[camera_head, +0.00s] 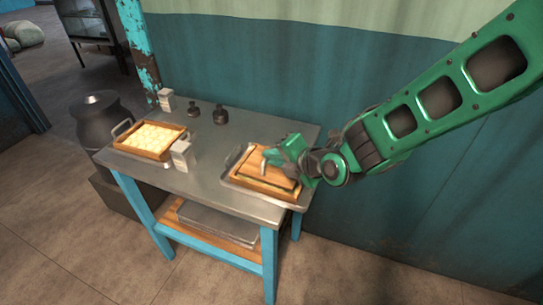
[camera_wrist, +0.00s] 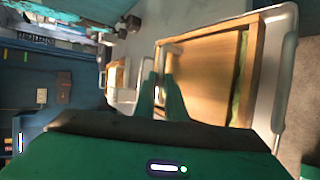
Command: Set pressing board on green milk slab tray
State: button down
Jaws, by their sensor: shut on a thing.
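The wooden pressing board (camera_head: 283,158) is at the right end of the table, over the tray (camera_head: 228,178) with the green milk slab. It also shows in the wrist view (camera_wrist: 212,75). A thin green strip of the slab (camera_wrist: 240,80) shows along the board's edge. The board looks roughly level with the tray; I cannot tell whether it rests fully or hovers slightly. The rest of the slab is hidden.
A wooden tray of pale pieces (camera_head: 152,139) sits at the table's left, with a white carton (camera_head: 182,155) by its corner. Another carton (camera_head: 166,99) and two dark weights (camera_head: 220,115) stand at the back. The metal tabletop (camera_head: 215,155) is clear in the middle.

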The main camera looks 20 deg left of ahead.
jog(key=shift+f, duration=0.1)
dwell(0.3)
jog(key=c, duration=1.7)
grip_release()
jog(key=shift+c, duration=0.2)
jog(key=v, duration=1)
jog(key=shift+d, duration=0.35)
